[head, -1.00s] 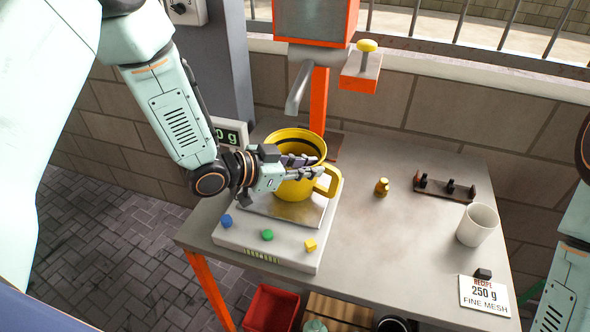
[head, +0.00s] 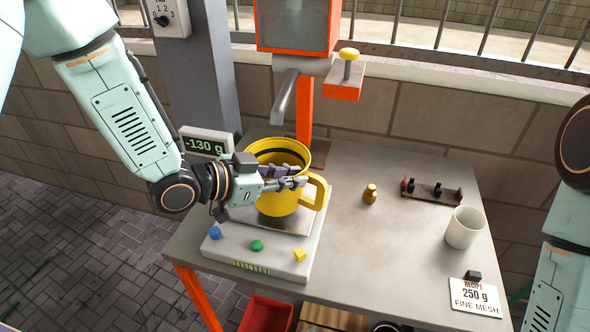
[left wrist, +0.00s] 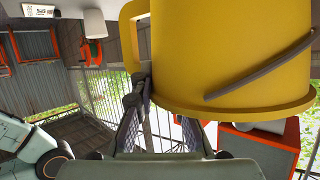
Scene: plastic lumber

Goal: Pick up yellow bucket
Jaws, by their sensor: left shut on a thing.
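The yellow bucket (head: 280,203) has a side handle and stands upright over the metal plate of a scale (head: 262,258). It seems held slightly above the plate. My left gripper (head: 299,177) reaches in from the left and is shut on the bucket at its side. In the left wrist view the bucket (left wrist: 235,50) fills the upper right, with a dark curved line on it, and the gripper fingers (left wrist: 160,115) are beside it. Only part of my right arm shows at the right edge; its gripper is not in view.
A display (head: 207,143) reads -130 g. A spout (head: 284,97) hangs from the orange-framed machine behind the bucket. A brass weight (head: 370,194), a dark rack (head: 432,191), a white cup (head: 464,227) and a recipe card (head: 475,296) stand to the right.

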